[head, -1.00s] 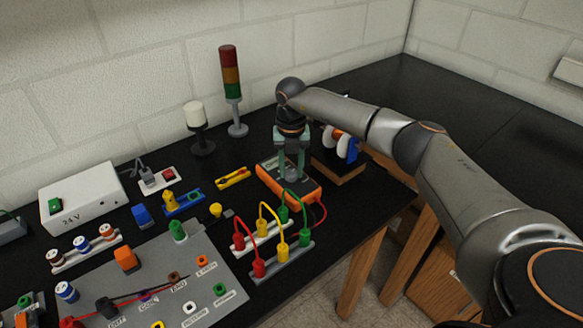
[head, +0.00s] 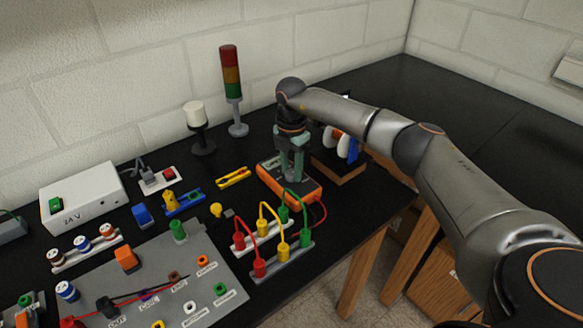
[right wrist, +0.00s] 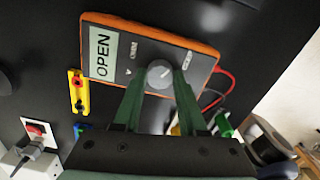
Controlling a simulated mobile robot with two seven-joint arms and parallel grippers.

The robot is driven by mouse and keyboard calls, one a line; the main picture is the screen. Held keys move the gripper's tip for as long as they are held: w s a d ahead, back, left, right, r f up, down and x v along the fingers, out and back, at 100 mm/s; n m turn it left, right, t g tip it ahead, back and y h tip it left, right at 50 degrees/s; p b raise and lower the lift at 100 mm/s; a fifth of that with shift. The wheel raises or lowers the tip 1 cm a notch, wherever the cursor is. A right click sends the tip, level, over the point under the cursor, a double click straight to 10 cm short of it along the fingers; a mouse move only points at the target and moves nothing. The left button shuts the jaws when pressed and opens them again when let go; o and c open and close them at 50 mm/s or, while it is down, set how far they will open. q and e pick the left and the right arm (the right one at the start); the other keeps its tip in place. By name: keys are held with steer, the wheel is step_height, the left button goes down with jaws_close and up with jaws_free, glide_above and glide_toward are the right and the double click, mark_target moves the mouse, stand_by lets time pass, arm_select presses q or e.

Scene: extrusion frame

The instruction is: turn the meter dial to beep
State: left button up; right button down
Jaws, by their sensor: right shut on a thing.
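The orange meter (head: 312,194) lies on the black bench, below my right gripper. In the right wrist view the meter (right wrist: 207,60) has a dark face, a display (right wrist: 103,54) that reads "OPEN", and a round grey dial (right wrist: 161,75) with a pale pointer line. My right gripper (head: 292,177) points down at the meter. In the right wrist view its green fingers (right wrist: 162,92) are on either side of the dial, shut on it. Part of the dial's rim is hidden by the fingers. My left gripper is not in view.
Red, yellow and green leads (head: 262,228) arch over a terminal strip in front of the meter. A stack light (head: 231,90) and a white-topped lamp (head: 197,122) stand behind left. A wooden rack (head: 339,169) is close on the right. A yellow part (head: 233,176) lies left.

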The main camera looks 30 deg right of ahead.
mark_target(292, 173)
steer(key=shift+m, duration=0.3)
steer(key=shift+c, duration=2.3)
jaws_free()
step_height(292, 173, up, 13)
steer(key=b, duration=0.1)
steer(key=shift+f+b, duration=0.2)
steer(key=shift+b, duration=0.2)
steer(key=shift+s+f, duration=0.1)
